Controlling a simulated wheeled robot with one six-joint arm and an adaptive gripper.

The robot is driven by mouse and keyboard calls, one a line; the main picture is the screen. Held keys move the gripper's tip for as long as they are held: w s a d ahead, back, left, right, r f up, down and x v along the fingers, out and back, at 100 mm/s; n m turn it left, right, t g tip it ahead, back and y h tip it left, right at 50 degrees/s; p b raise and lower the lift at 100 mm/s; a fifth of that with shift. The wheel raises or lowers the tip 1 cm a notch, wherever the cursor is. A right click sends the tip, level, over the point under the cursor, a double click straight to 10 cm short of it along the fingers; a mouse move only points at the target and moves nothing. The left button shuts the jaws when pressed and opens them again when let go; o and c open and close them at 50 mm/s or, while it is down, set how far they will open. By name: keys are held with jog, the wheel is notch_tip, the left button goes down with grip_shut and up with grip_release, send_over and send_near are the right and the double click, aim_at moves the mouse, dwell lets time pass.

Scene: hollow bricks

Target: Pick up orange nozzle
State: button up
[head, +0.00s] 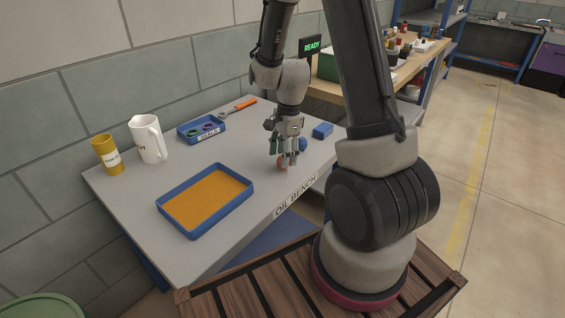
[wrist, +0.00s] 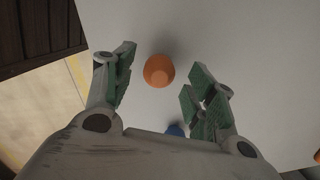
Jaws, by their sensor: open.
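The orange nozzle (wrist: 159,70) stands on the light grey bench top in the wrist view, just beyond the space between my fingertips. In the head view the orange nozzle (head: 281,162) is partly hidden by my fingers. My gripper (wrist: 160,88) is open and empty, with its green-padded fingers spread to the left and right of the nozzle and not touching it. In the head view my gripper (head: 285,153) points down, low over the bench. A blue round thing (head: 302,144) is close behind the fingers; it also shows partly in the wrist view (wrist: 175,130).
The bench (head: 130,190) also holds a blue tray with orange inside (head: 158,203), a small labelled blue tray (head: 182,134), an orange-handled tool (head: 243,104), a white jug (head: 150,140), a yellow cup (head: 106,155) and a blue block (head: 323,130). The bench's front edge is close to my gripper.

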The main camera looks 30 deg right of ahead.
jog(key=shift+a+f, duration=0.1)
jog(key=shift+f, duration=0.55)
jog(key=c, duration=1.1)
jog(key=shift+r, duration=0.1)
